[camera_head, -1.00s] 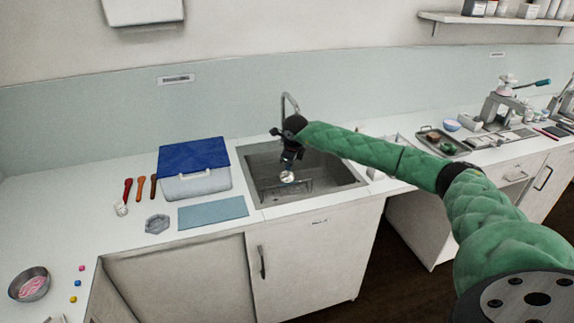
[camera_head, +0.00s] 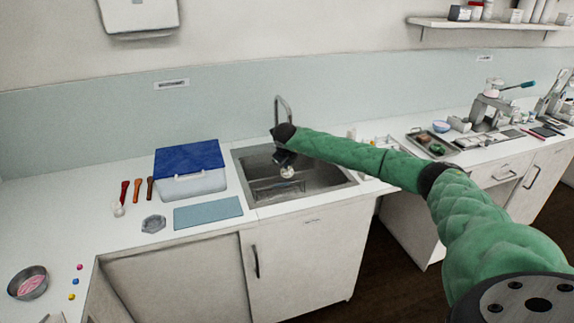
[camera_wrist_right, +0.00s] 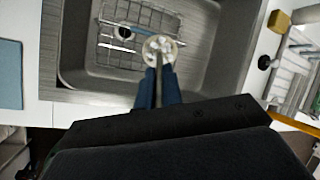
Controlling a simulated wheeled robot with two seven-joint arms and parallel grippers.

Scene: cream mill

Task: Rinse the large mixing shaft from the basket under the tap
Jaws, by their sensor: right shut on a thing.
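My right gripper (camera_head: 284,158) is over the steel sink, near the tap (camera_head: 283,106). It is shut on the large mixing shaft (camera_head: 288,172), whose pale round head sticks out below the jaws. In the right wrist view the two blue fingers (camera_wrist_right: 160,86) close on the shaft's thin rod. The shaft's round, whitish head (camera_wrist_right: 161,47) shows beyond the fingertips, over the sink. The wire basket (camera_wrist_right: 108,40) lies in the sink beneath it and shows faintly in the head view (camera_head: 278,191). I cannot make out water running. My left gripper is not in view.
Left of the sink (camera_head: 246,175) stand a blue-lidded box (camera_head: 193,184), a blue mat (camera_head: 208,213) and several spatulas. A rack (camera_wrist_right: 295,75) and a yellow sponge (camera_wrist_right: 279,21) are right of the sink in the wrist view. A tray (camera_head: 416,136) lies farther right.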

